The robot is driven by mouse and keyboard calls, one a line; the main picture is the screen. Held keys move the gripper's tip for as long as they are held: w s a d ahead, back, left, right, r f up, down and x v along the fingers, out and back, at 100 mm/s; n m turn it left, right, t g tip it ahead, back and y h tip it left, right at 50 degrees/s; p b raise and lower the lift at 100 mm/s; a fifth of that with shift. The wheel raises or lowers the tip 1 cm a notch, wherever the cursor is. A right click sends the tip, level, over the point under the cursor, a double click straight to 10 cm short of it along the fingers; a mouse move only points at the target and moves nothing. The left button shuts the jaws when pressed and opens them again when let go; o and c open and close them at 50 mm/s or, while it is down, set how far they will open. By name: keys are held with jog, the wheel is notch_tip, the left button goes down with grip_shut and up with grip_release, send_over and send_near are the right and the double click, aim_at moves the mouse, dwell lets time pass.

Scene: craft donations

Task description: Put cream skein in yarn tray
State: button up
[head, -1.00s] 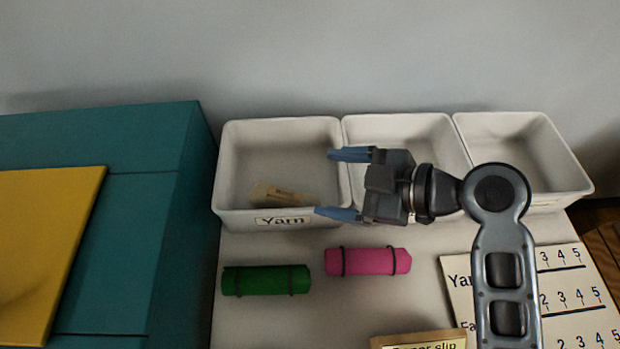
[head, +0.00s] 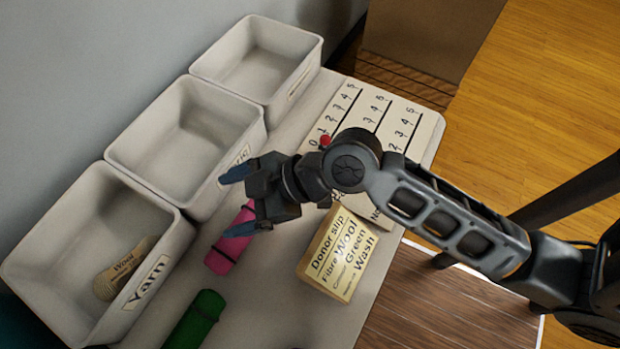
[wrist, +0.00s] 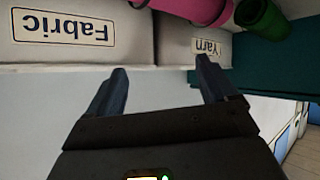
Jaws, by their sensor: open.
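The cream skein (head: 108,287) lies in the yarn tray (head: 171,232), the near-left white tray with the Yarn label, in the head view. It has a paper band reading Wool and lies against the labelled wall. My gripper (head: 230,203) is open and empty, above the table beside the middle tray and near the pink roll. It is apart from the skein. In the wrist view my gripper (wrist: 163,84) shows two spread blue fingers with nothing between them. The yarn tray's label (wrist: 207,47) shows there upside down; the skein does not.
A pink roll (head: 222,255) and a green roll (head: 195,320) lie in front of the trays. A Fabric tray (head: 197,210) and another empty tray (head: 315,50) continue the row. A donor slip (head: 338,254) and a number board with a red piece (head: 326,140) are on the table.

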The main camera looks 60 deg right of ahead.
jog(key=s+d+r+m+t+h, duration=0.1)
jog(key=s+d+m+t+h, duration=0.35)
jog(key=s, duration=0.75)
jog(key=s+d+r+m+h, duration=0.1)
jog(key=s+r+m, duration=0.2)
jog(key=s+r, duration=0.5)
jog(key=shift+s+d+r+m+t+h, duration=0.35)
jog(key=shift+s+r, duration=0.05)
jog(key=shift+s, duration=0.15)
